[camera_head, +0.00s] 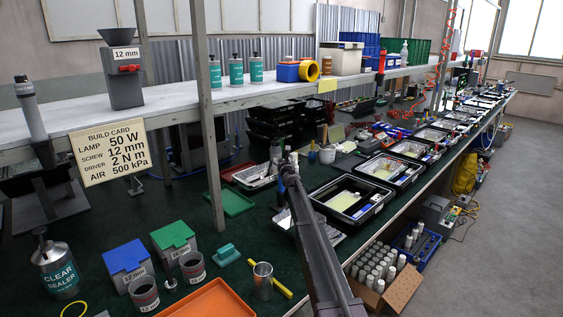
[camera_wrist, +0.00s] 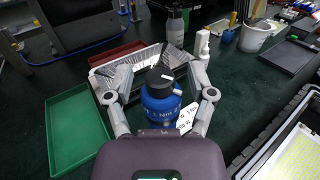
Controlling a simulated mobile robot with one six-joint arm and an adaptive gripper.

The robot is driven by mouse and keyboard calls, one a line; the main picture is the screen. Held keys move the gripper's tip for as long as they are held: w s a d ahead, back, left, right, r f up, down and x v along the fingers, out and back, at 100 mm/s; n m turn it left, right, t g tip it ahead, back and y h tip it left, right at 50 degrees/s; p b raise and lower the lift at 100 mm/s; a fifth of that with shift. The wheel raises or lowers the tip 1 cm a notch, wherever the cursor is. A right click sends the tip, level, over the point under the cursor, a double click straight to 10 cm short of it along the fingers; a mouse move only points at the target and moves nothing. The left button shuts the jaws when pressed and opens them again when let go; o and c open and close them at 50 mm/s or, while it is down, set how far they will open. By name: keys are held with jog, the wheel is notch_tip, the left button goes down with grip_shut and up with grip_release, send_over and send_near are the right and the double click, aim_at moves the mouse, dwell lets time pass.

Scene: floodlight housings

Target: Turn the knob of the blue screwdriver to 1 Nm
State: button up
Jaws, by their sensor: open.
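The blue screwdriver (camera_wrist: 160,105) stands upright in the wrist view, with a black cap (camera_wrist: 160,82) bearing a short white mark on top. White lettering that seems to include "1 Nm" runs around its blue body, and a white tag (camera_wrist: 187,117) with small print is at its right side. My gripper (camera_wrist: 160,72) is open, with one grey finger on each side of the screwdriver. I cannot tell whether either finger touches it.
A silver tray (camera_wrist: 130,66) lies behind the screwdriver, a green tray (camera_wrist: 78,130) to the left. A black bin (camera_wrist: 285,140) stands at right. In the head view, a build card (camera_head: 113,154) reads driver 2 Nm. The sealer can (camera_head: 57,270) and lidded boxes stand front left.

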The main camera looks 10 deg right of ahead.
jog(key=shift+a, duration=0.1)
grip_shut()
jog(key=shift+w+m+h, duration=0.1)
jog(key=shift+m+h, duration=0.6)
jog(key=shift+h, duration=0.4)
jog(key=m+h, duration=0.1)
jog(key=h, duration=0.1)
jog(key=shift+m+h, duration=0.3)
jog(key=m+g+h, duration=0.1)
jog(key=m+h, duration=0.1)
jog(key=h, duration=0.1)
jog(key=m+g+h, duration=0.2)
jog(key=h, duration=0.1)
jog(key=shift+w, duration=0.15)
jog(key=m+g+h, duration=0.2)
jog(key=m+h, duration=0.1)
jog(key=shift+g, duration=0.4)
jog(key=shift+m+g+h, duration=0.9)
jog(key=shift+g+h, duration=0.2)
